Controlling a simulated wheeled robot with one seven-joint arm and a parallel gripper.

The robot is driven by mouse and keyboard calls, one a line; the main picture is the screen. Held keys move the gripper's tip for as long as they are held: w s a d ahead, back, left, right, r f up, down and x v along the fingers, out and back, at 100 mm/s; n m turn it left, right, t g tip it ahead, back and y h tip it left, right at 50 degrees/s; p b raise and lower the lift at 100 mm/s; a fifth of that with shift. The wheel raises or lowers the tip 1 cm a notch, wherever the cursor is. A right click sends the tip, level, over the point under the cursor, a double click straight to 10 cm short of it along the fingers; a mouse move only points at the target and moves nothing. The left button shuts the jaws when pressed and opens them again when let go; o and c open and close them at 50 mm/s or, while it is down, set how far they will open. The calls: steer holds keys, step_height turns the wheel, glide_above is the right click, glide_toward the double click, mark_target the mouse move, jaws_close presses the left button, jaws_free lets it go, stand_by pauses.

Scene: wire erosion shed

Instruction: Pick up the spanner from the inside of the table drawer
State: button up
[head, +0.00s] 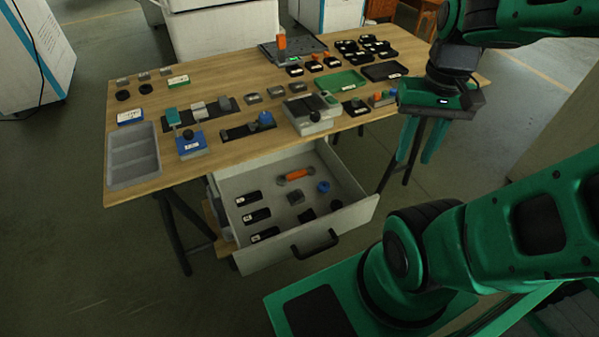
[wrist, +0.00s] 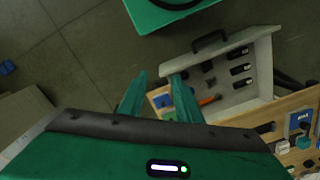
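The table drawer (head: 345,222) stands pulled open below the table's front edge, and it also shows in the wrist view (wrist: 247,37). In it, near the back, lies a spanner-like tool with an orange middle and greyish ends (head: 295,175). In the wrist view its orange part (wrist: 209,100) shows small, near the drawer's back. My gripper (head: 417,150) hangs to the right of the table and drawer, well apart from the tool, with its green fingers pointing down. In the wrist view the fingers (wrist: 157,100) stand apart with nothing between them.
The tabletop (head: 215,88) carries a grey tray (head: 134,157), a green tray (head: 341,81) and several small parts. The drawer handle (head: 315,245) sticks out in front.

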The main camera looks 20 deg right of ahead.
steer(key=shift+o, duration=1.2)
steer(key=shift+a, duration=0.15)
steer(key=o, duration=0.5)
steer(key=shift+s+r, duration=0.15)
steer(key=shift+s, duration=0.15)
steer(key=shift+o, duration=0.2)
steer(key=t+h, duration=0.2)
steer(key=t, duration=0.2)
glide_above(285, 182)
steer(key=s+a, duration=0.2)
steer(key=s, duration=0.1)
step_height(285, 182, down, 25)
steer(key=shift+d+x, duration=0.2)
steer(key=shift+x, duration=4.85)
